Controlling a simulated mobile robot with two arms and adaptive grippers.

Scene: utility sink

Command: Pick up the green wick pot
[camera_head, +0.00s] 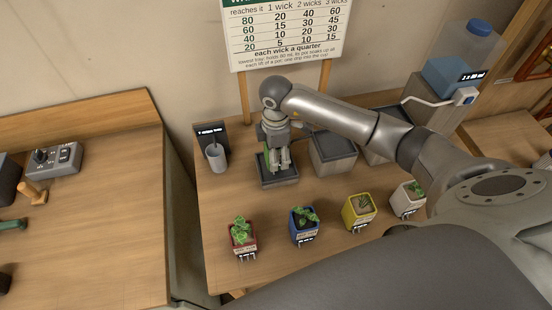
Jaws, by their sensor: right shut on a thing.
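My right gripper (279,168) points down over the leftmost dark tray (281,183) at the back of the table. It is shut on the green wick pot (267,156), of which only a green sliver shows beside the fingers. The gripper hides most of the pot, and I cannot tell whether the pot touches the tray. My left gripper is not in view.
A red pot (243,249), blue pot (305,236), yellow pot (358,223) and white pot (403,209) with plants line the front. A grey cup (216,158) stands left of the tray. A grey-topped box (333,147) stands right. A blue water tank (448,77) is at back right.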

